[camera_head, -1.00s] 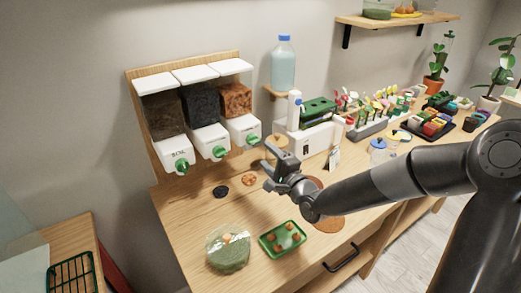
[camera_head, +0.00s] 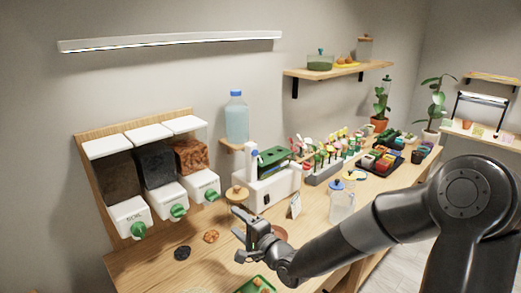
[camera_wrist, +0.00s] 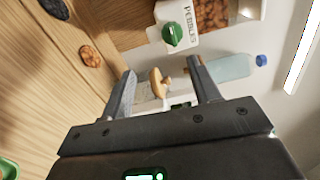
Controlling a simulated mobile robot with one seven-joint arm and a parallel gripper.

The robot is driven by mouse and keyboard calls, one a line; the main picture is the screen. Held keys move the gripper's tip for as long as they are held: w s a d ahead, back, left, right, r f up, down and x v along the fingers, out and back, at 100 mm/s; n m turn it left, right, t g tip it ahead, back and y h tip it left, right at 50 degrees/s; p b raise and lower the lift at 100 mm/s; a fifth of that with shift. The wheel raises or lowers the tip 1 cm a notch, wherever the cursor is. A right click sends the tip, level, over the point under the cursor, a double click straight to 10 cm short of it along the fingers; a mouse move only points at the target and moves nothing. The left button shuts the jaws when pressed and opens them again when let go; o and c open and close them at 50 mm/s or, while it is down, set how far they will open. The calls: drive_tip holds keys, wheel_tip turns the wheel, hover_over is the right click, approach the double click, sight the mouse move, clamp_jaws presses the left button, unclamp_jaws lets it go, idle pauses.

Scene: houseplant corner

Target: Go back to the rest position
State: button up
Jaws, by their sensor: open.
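My gripper (camera_head: 246,232) is held above the wooden bench, in front of the white machine. Its two fingers also show in the wrist view (camera_wrist: 162,88), spread apart with nothing held between them. Beyond the fingers in the wrist view are a round wooden-topped jar (camera_wrist: 157,82) and the pebbles dispenser (camera_wrist: 174,32) with its green knob. The arm reaches in from the right in the head view.
Three wall dispensers (camera_head: 174,209) stand at the left. A blue bottle (camera_head: 236,120) is on a small shelf. The white machine (camera_head: 268,190) stands behind my gripper. Dark (camera_head: 182,253) and orange (camera_head: 211,237) round pieces lie on the bench (camera_head: 150,268). A green tray (camera_head: 258,285) is at the bottom edge.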

drive_tip(key=s+d+f+n+g+h, duration=0.1)
drive_tip(key=s+d+n+g+h, duration=0.35)
drive_tip(key=d+h, duration=0.8)
drive_tip(key=s+d+r+n+g, duration=0.1)
drive_tip(key=s+d+r, duration=0.2)
drive_tip(key=s, duration=0.4)
drive_tip(key=s+d+r+n, duration=0.2)
drive_tip(key=s+d+r, duration=0.1)
drive_tip(key=s, duration=0.5)
drive_tip(key=s+d+r+n+g, duration=0.1)
drive_tip(key=s+d+r+n, duration=0.1)
drive_tip(key=s, duration=0.6)
drive_tip(key=d+r, duration=0.1)
drive_tip(key=d, duration=0.1)
drive_tip(key=shift+d+r+g, duration=0.25)
drive_tip(key=shift+d+g, duration=0.1)
drive_tip(key=shift+d, duration=0.05)
drive_tip(key=shift+w, duration=0.1)
idle(0.4)
